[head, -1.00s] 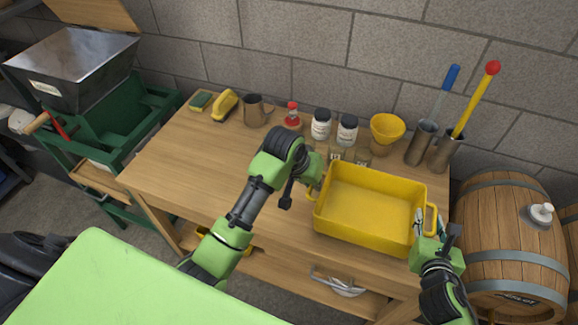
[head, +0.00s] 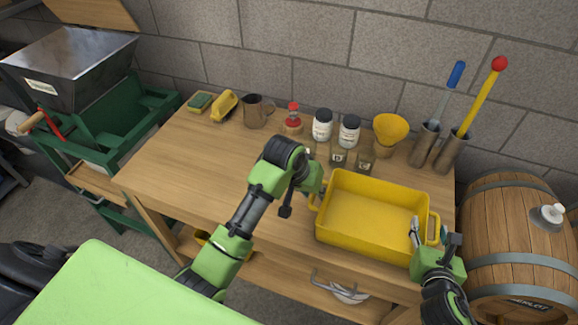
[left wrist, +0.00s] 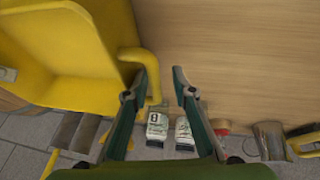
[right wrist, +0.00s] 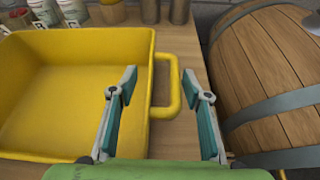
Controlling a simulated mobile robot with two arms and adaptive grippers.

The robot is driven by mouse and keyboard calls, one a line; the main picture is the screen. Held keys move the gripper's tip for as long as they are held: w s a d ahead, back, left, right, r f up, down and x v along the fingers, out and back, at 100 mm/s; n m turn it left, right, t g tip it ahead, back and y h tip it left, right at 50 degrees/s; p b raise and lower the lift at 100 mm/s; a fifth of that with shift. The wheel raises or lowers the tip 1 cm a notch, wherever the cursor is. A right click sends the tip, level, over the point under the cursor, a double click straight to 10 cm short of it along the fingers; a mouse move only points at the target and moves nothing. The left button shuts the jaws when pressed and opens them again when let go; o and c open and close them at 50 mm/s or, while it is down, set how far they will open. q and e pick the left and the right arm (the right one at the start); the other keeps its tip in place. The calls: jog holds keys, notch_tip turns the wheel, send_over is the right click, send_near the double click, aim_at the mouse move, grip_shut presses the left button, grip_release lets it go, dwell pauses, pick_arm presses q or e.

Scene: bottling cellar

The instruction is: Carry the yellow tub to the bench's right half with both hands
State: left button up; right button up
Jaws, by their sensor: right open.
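The yellow tub (head: 372,218) is empty and appears to rest level on the right part of the wooden bench (head: 190,160). My left gripper (head: 314,190) is at its left handle. In the left wrist view my left gripper (left wrist: 160,82) has its fingers apart, with the handle (left wrist: 153,88) between them, near one finger. My right gripper (head: 430,230) is at the right handle (head: 434,230). In the right wrist view my right gripper (right wrist: 158,82) is open, one finger inside the tub's wall and one outside the handle (right wrist: 174,88).
Behind the tub stand small jars (head: 366,160), white-labelled bottles (head: 349,132), a yellow funnel (head: 390,130) and metal cylinders with tools (head: 450,152). A mug (head: 255,112) and sponge (head: 200,102) are further left. A barrel (head: 515,235) stands right of the bench. The bench's left-middle is clear.

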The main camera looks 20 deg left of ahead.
jog(key=shift+s, duration=0.1)
pick_arm(q)
jog(key=v, duration=1.2)
pick_arm(e)
jog(key=v, duration=1.1)
jog(key=shift+s+r, duration=0.3)
jog(key=shift+s, duration=0.05)
pick_arm(q)
jog(key=shift+f, duration=0.1)
